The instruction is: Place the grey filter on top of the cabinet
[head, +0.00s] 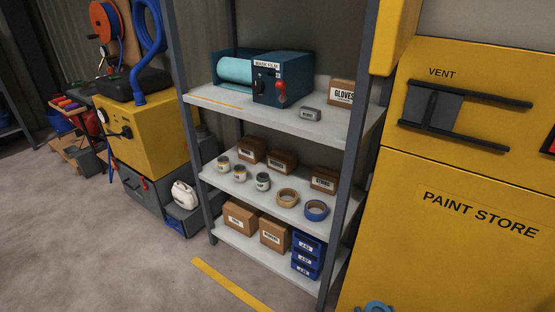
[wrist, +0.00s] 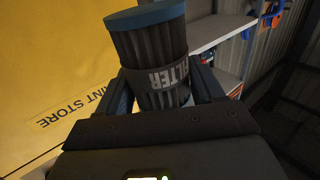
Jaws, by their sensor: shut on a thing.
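My gripper (wrist: 163,88) is shut on the grey filter (wrist: 148,45), a dark pleated cylinder with a blue end cap and a band lettered FILTER. The fingers are on either side of it, and its lower end is partly hidden behind the gripper body. The yellow cabinet (head: 450,250), lettered PAINT STORE, stands at the right in the head view; it also fills the left of the wrist view (wrist: 45,60). My gripper is not clearly visible in the head view. A blue round piece (head: 377,307) shows at the bottom edge there; I cannot tell whether it is the filter.
A shelf unit (head: 205,98) stands left of the cabinet, holding a teal machine (head: 283,80), boxes, jars and tape rolls. Dark vent rails (head: 470,93) stick out on the cabinet front. A yellow block (head: 394,38) rises at its upper left.

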